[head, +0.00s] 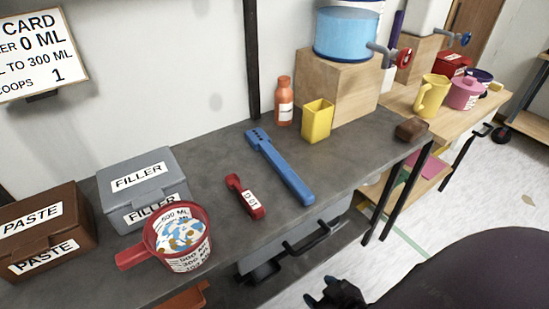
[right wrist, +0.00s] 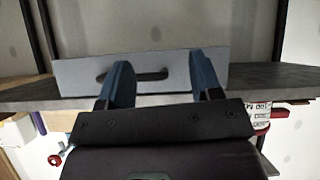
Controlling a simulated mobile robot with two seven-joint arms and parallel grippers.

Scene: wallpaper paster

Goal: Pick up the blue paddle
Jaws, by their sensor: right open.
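The blue paddle (head: 284,172) lies flat on the dark grey worktop (head: 372,151) in the head view. Its wide slotted end points to the back left and its plain end to the front edge. My right gripper (head: 330,296) is at the bottom of the head view, in front of the bench and apart from the paddle. In the right wrist view my right gripper (right wrist: 163,80) is open and empty, facing a grey drawer front with a slot-like handle (right wrist: 138,75). The paddle does not show there. My left gripper is not in view.
A red scoop (head: 244,196) lies left of the paddle. A red measuring jug (head: 177,238), grey filler box (head: 142,187) and brown paste box (head: 45,232) stand further left. An orange bottle (head: 284,103) and yellow cup (head: 317,120) stand behind. The drawer handle (head: 314,238) protrudes below the worktop.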

